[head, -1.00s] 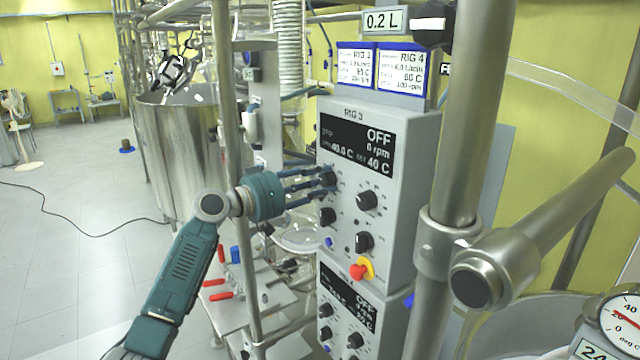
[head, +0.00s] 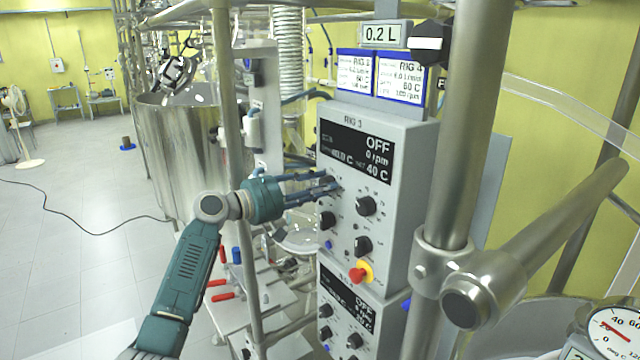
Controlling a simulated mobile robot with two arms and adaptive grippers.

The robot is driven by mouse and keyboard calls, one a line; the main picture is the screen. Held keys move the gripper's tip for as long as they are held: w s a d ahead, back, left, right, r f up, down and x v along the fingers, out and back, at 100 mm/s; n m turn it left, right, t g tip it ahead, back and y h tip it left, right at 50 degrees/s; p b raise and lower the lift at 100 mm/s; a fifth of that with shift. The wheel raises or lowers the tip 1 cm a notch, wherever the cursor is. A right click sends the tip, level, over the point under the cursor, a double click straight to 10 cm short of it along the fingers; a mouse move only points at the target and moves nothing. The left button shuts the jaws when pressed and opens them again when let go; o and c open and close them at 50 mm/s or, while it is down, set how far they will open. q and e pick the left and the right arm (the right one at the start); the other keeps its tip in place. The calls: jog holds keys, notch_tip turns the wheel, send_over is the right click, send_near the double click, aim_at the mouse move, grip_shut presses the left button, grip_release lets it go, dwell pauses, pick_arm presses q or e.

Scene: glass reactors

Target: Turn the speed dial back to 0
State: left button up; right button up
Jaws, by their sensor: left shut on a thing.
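The RIG 3 control box (head: 392,130) is light grey. Its dark display (head: 353,150) reads OFF, 0 rpm and 40 C. My left gripper (head: 330,187) reaches in from the left and is shut on the upper left dial, just below the display. The fingers mostly hide that dial and its scale, so I cannot read its setting. The other black dials show: upper right (head: 365,206), lower left (head: 327,220) and lower right (head: 363,245). My right gripper is not in view.
A red and yellow stop button (head: 360,272) sits low on the box. The RIG 4 box (head: 345,312) is below. A thick metal pole (head: 462,150) with a clamp stands close on the right. A steel vessel (head: 180,150) stands behind my left arm.

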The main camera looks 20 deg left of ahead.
pick_arm(q)
jog(key=shift+o, duration=0.2)
jog(key=shift+w+a+r+n, duration=0.1)
jog(key=shift+a+r+n, duration=0.15)
jog(key=shift+r+n, duration=0.25)
jog(key=shift+c, duration=0.2)
jog(key=o, duration=0.9)
jog(key=shift+o, duration=1.3)
jog(key=shift+f, duration=0.4)
jog(key=v, duration=1.2)
